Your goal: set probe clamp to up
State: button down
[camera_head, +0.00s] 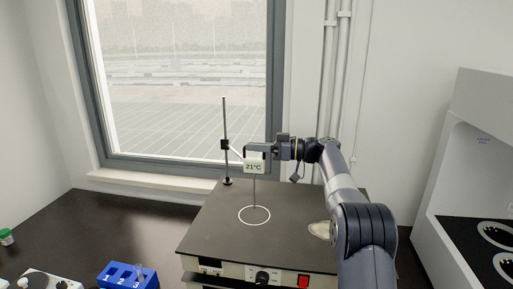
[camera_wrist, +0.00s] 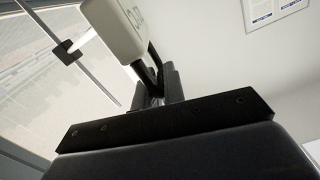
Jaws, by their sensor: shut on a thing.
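The probe clamp (camera_head: 225,144) is a small dark block on a thin upright rod (camera_head: 225,115). It also shows in the wrist view (camera_wrist: 67,52), at the upper left. A thin pale arm runs from the clamp to the white probe head (camera_head: 254,162), whose display reads 21°C. The probe's thin stem hangs down over the white ring on the hotplate (camera_head: 215,215). My gripper (camera_head: 258,148) is at the top of the probe head and shut on it. In the wrist view the probe head (camera_wrist: 118,25) sits at the dark fingers (camera_wrist: 157,85); the exact contact is partly hidden.
A pale dish (camera_head: 319,230) lies at the hotplate's right side, beside my arm. A blue numbered rack (camera_head: 127,276) stands at front left. A white hood (camera_head: 480,130) stands at right. A window is behind the rod.

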notch_tip(320, 180, up, 14)
jog(key=p, duration=0.9)
jog(key=c, duration=1.7)
grip_release()
jog(key=shift+s, duration=0.1)
jog(key=shift+c, duration=0.2)
jog(key=shift+o, duration=1.1)
jog(key=shift+f, duration=0.2)
jog(key=s+d+b, duration=0.2)
jog(key=d, duration=0.8)
jog(key=shift+d, duration=0.3)
